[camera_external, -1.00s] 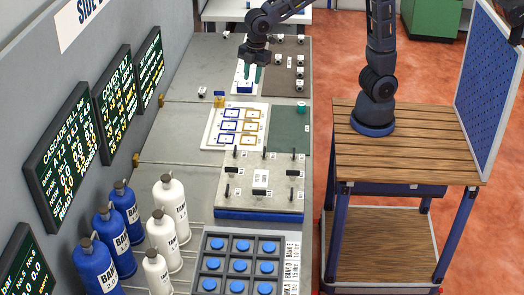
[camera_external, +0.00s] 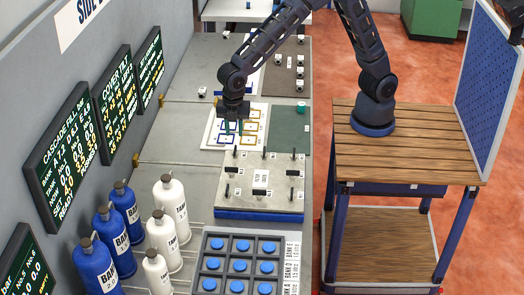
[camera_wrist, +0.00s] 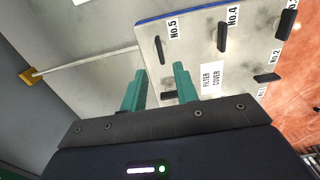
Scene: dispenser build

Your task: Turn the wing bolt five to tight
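The grey filter cover plate (camera_external: 275,172) with a blue edge lies on the bench in the external view. It bears several black wing bolts. Wing bolt five (camera_wrist: 159,49), next to its "No.5" label, is at the plate's upper left in the wrist view. My gripper (camera_external: 232,130) is above the plate's far-left edge, pointing down. In the wrist view its two teal fingers (camera_wrist: 158,80) are open and apart, with nothing between them. Wing bolt five is beyond the fingertips, untouched.
Wing bolts No.4 (camera_wrist: 222,37) and No.2 (camera_wrist: 267,77) stand on the same plate. Another bolt (camera_wrist: 169,95) is close by the fingers. A white board with coloured squares (camera_external: 212,134) lies behind the plate. A grid of blue caps (camera_external: 238,262) is in front. Bottles (camera_external: 164,210) stand left.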

